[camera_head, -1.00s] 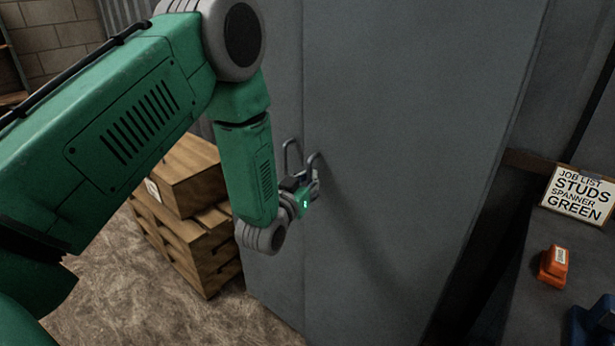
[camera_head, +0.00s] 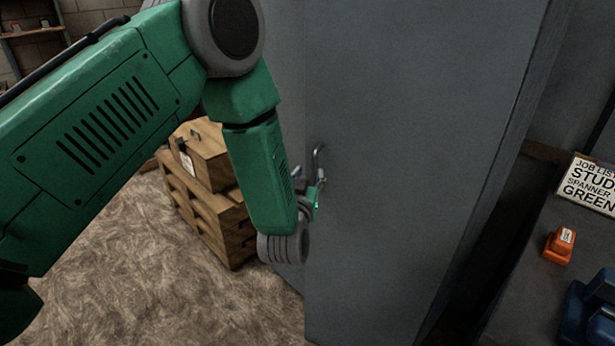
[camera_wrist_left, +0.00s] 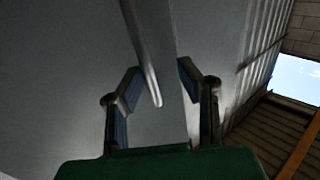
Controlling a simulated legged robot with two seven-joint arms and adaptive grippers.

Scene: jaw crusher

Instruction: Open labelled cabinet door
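A tall grey cabinet has a left door panel (camera_head: 284,50) and a right door (camera_head: 400,130). The right door's near edge stands out in front of the left panel, so it is partly open. I see no label on the visible door face. A metal bar handle (camera_head: 319,158) is on the right door near this edge. My left gripper (camera_head: 314,190) is at the handle, partly hidden by my forearm. In the left wrist view the handle (camera_wrist_left: 143,50) passes between the parted fingers (camera_wrist_left: 158,85), with a gap beside it. My right gripper is not in view.
Wooden crates (camera_head: 212,215) stand left of the cabinet on a rough floor (camera_head: 130,270). At right, a dark bench (camera_head: 530,290) holds an orange item (camera_head: 559,246), a blue item (camera_head: 590,310) and a job-list sign (camera_head: 590,185). Open floor lies at lower left.

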